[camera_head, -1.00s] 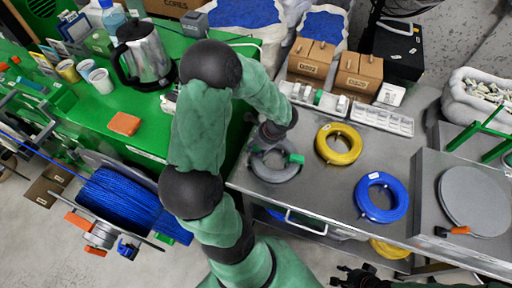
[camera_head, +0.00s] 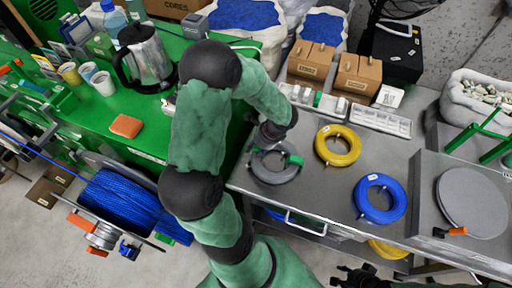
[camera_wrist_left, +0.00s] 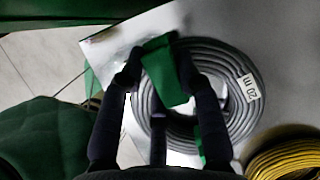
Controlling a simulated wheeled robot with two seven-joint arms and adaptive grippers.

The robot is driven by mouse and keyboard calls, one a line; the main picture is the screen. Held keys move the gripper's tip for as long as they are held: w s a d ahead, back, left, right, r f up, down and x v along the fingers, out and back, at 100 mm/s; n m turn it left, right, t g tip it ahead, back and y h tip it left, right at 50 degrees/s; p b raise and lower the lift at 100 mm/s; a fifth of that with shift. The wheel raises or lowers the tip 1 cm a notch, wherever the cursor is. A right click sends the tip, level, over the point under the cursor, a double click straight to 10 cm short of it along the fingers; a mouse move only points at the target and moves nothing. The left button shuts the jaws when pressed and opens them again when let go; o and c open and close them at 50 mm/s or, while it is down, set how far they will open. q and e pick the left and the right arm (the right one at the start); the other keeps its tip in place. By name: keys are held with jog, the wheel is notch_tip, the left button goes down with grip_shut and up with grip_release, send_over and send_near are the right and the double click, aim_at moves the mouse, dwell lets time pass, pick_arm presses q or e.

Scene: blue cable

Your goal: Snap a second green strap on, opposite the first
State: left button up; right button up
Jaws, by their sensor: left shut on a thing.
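The grey cable coil (camera_head: 272,172) lies flat on the metal table; its "20 m" label shows in the left wrist view (camera_wrist_left: 248,88). My left gripper (camera_head: 262,146) is over the coil. In the left wrist view its fingers are shut on a green strap (camera_wrist_left: 165,70) at the coil's upper-left part. I cannot tell whether this strap touches the cable. Another green strap (camera_wrist_left: 200,148) shows at the coil's lower part, partly hidden by a finger. Green also shows on the coil's right side in the head view (camera_head: 294,161). My right gripper (camera_head: 360,278) is at the bottom edge, partly cut off.
A yellow coil (camera_head: 338,145) lies close to the right of the grey coil, and a blue coil (camera_head: 380,198) further right. A parts tray (camera_head: 381,118) and cardboard boxes (camera_head: 358,77) stand behind. A round grey plate (camera_head: 472,203) sits at the right.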

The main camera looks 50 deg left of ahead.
pick_arm(q)
jog(key=shift+r, duration=0.15)
jog(key=shift+f, duration=0.25)
jog(key=shift+f+b, duration=0.35)
jog(key=shift+f, duration=0.2)
jog(key=shift+r, duration=0.2)
jog(key=shift+r+p, duration=0.3)
jog(key=shift+r, duration=0.05)
jog(key=shift+r, duration=0.1)
jog(key=shift+f, duration=0.45)
dwell(1.4)
